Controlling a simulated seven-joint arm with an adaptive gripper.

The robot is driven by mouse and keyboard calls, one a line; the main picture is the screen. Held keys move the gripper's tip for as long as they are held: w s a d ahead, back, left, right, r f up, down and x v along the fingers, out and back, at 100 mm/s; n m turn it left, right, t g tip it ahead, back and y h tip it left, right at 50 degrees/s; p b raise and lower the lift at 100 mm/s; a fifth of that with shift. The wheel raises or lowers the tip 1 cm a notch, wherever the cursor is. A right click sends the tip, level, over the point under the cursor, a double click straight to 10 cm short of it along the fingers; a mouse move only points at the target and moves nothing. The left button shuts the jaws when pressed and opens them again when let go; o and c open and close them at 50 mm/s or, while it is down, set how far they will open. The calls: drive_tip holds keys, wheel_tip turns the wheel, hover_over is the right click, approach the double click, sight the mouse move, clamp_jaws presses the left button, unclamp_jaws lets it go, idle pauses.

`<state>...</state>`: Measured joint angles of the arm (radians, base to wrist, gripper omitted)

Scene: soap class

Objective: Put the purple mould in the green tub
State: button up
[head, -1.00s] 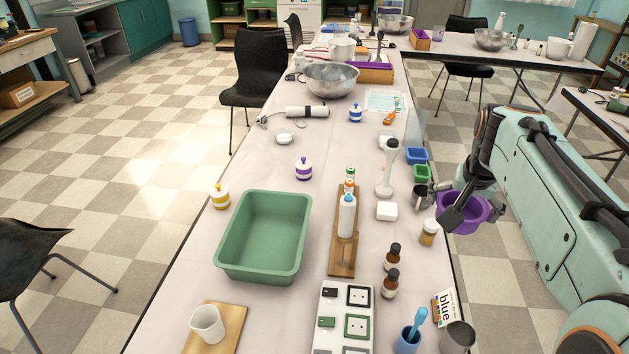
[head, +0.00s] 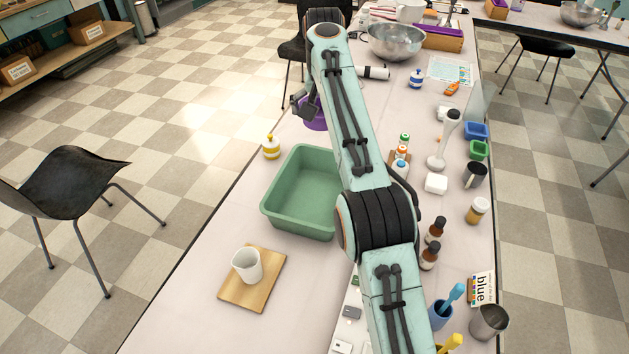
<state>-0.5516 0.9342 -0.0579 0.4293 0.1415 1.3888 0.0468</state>
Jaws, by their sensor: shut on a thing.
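The purple mould (head: 315,118) shows in the head view just beyond the green tub, partly hidden behind my arm. My gripper (head: 306,104) is shut on the mould and holds it; my arm covers part of the grip. The green tub (head: 272,212) stands on the table left of my arm. The tub's visible inside is empty, and my arm hides its right side. The mould is past the tub's far rim, not over its visible floor.
A yellow-striped pot (head: 271,147) stands near the tub's far left corner. A white beaker (head: 246,264) sits on a wooden board (head: 236,293) in front of the tub. Bottles (head: 430,255) and a white block (head: 436,184) stand right of my arm.

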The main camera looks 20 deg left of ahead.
sight(307, 214)
drive_tip(key=a, duration=0.1)
drive_tip(key=s+a+f, duration=0.1)
drive_tip(key=a, duration=0.1)
drive_tip(key=shift+a+f+n, duration=0.1)
drive_tip(key=shift+f+n, duration=0.1)
drive_tip(key=shift+n, duration=0.2)
wheel_tip(307, 214, down, 2)
drive_tip(key=shift+s, duration=0.1)
wheel_tip(307, 214, down, 27)
drive_tip(key=shift+f, duration=0.2)
drive_tip(key=shift+f, duration=0.1)
drive_tip(key=o, duration=0.8)
drive_tip(key=shift+o, duration=0.2)
